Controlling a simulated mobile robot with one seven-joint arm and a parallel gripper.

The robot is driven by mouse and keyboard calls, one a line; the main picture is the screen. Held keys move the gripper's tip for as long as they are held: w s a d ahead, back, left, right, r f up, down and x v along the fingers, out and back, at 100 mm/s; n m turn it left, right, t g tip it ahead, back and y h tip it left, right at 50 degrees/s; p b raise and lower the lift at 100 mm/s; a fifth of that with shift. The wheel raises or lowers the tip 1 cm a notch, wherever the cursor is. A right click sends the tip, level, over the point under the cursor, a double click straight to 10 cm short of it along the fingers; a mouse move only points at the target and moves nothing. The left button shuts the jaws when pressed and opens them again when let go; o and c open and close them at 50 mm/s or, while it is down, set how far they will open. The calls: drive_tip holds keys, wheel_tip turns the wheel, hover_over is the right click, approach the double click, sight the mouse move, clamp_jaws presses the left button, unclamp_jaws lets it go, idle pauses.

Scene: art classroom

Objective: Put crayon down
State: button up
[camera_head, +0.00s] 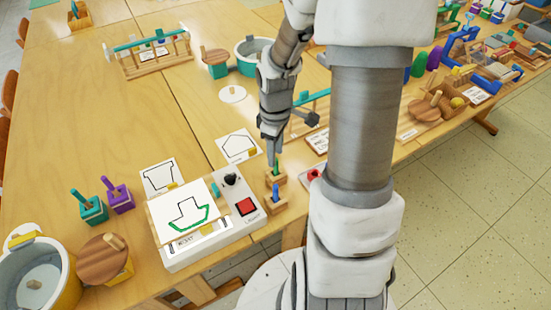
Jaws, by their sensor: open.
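A green crayon (276,171) stands upright in a small wooden holder (278,180) at the table's front edge, right of the drawing box. My gripper (273,157) points down right at the top of this crayon. It is open; the fingers look close around the crayon's top, and I cannot tell whether they touch it. A blue crayon (275,190) stands in a second wooden holder (274,207) just in front.
A red button (246,206) and black knob (231,179) sit on the box. Shape cards (238,146) lie behind it. Teal (91,208) and purple (118,196) holders stand at left. A wooden rack (152,56) is farther back. My arm hides part of the right side.

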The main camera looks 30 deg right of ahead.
wheel_tip(320, 180, up, 7)
drive_tip(key=shift+f+p, duration=0.1)
drive_tip(key=shift+p, duration=0.55)
